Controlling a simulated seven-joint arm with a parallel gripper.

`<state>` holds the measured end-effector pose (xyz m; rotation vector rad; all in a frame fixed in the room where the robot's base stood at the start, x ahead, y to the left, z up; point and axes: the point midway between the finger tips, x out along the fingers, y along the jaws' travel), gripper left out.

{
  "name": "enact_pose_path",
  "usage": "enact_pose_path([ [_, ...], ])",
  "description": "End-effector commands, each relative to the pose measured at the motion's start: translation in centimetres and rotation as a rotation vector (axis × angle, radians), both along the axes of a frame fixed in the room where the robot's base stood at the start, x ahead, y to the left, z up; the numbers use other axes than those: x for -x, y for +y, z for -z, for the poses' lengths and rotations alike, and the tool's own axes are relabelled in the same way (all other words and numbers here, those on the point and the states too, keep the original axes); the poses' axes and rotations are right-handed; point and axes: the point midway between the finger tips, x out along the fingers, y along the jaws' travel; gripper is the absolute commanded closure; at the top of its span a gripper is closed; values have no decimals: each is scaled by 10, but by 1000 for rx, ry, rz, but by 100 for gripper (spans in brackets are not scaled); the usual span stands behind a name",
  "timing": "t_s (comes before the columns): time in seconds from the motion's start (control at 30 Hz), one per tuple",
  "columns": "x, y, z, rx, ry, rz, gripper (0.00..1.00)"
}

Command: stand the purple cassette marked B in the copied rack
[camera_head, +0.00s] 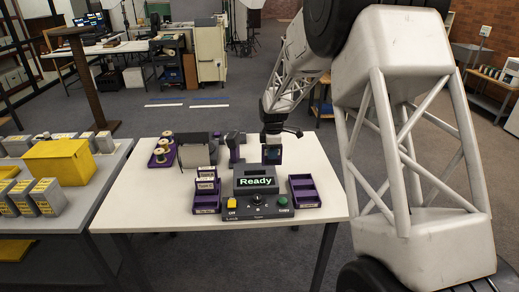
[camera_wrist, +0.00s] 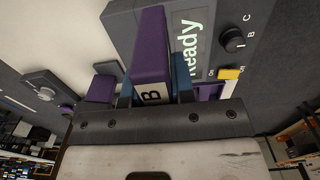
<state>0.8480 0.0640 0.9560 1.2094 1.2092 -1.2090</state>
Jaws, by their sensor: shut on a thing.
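In the wrist view, the purple cassette marked B (camera_wrist: 150,60) sits between the blue fingers of my gripper (camera_wrist: 153,80), with its white B label towards the camera. In the head view, my gripper (camera_head: 272,152) holds it above the table behind the grey machine, largely hidden by the fingers. An empty-looking purple rack with compartments (camera_head: 304,190) stands right of the machine. A second purple rack (camera_head: 206,203) stands left of it, with white-labelled cassettes (camera_head: 207,184) in it. The rack labels are too small to read, so I cannot tell which is the copied rack.
The grey machine (camera_head: 232,212) shows "Ready" on its screen (camera_head: 256,182) and has a yellow button, a knob and a green button. Tape reels (camera_head: 160,152) in a purple holder and a dark upright panel (camera_head: 194,150) stand at the back left. The table's right side (camera_head: 318,165) is clear.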

Motion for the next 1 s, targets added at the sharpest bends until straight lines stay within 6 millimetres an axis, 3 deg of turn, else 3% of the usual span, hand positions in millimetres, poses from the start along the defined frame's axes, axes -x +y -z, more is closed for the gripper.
enact_pose_path([
  [0.1,11,-34,5,0,0,4,100],
  [0.3,32,-84,14,0,1,4,100],
  [0.5,49,-117,20,0,0,3,100],
  [0.7,55,-129,23,0,1,0,100],
  [1.0,55,-129,23,0,0,0,100],
])
